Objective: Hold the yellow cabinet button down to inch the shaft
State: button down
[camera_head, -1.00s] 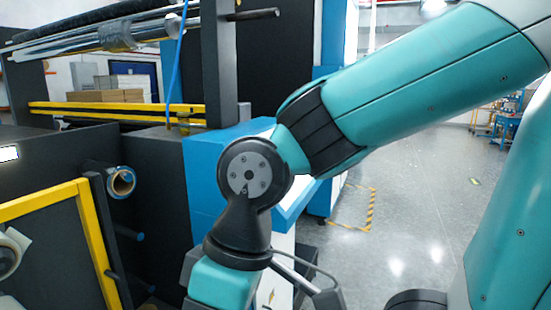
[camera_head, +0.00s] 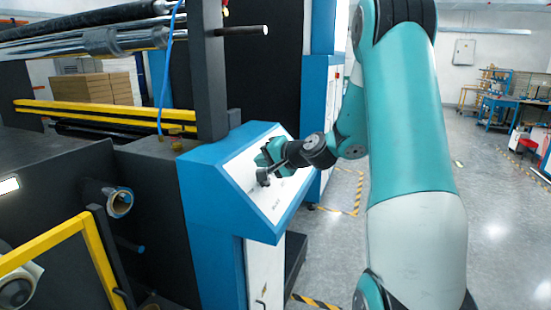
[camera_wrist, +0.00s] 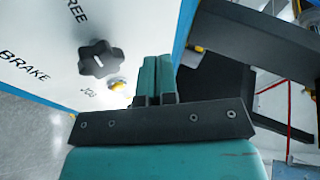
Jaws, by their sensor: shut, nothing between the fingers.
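The yellow button (camera_wrist: 117,84) shows in the wrist view on the white panel face (camera_wrist: 40,55), beside the printed word "JOG". I cannot tell whether the fingertips touch the panel. The button cannot be made out in the head view.
A black knob (camera_wrist: 100,58) with "FREE" and "BRAKE" labels sits close to the yellow button. A dark post (camera_head: 208,75) stands left of the cabinet, and a yellow guard frame (camera_head: 55,243) is at lower left. Open floor (camera_head: 500,210) lies to the right.

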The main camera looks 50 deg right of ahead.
jog(key=s+d+m+h+p, duration=0.1)
jog(key=s+d+m+h, duration=0.1)
jog(key=d, duration=0.5)
jog(key=s+d+r+m+t+h, duration=0.1)
jog(key=s+d+m+h, duration=0.1)
jog(key=d, duration=0.4)
jog(key=shift+d+m+h+p, duration=0.35)
jog(key=shift+m+h, duration=0.25)
jog(key=shift+m, duration=0.3)
jog(key=shift+w+a+f+b, duration=0.3)
jog(key=shift+w+a+f, duration=0.1)
jog(key=shift+w+f, duration=0.6)
jog(key=shift+w+a+f+b, duration=0.35)
jog(key=shift+w+a+f, duration=0.1)
jog(key=shift+w+f, duration=0.55)
jog(key=shift+w+a+f+b, duration=0.3)
jog(key=shift+w+a+f, duration=0.1)
jog(key=shift+w+f, duration=0.55)
jog(key=shift+s+f, duration=0.1)
jog(key=shift+f, duration=0.05)
jog(key=shift+w+a+f, duration=0.15)
jog(key=shift+w+f, duration=0.1)
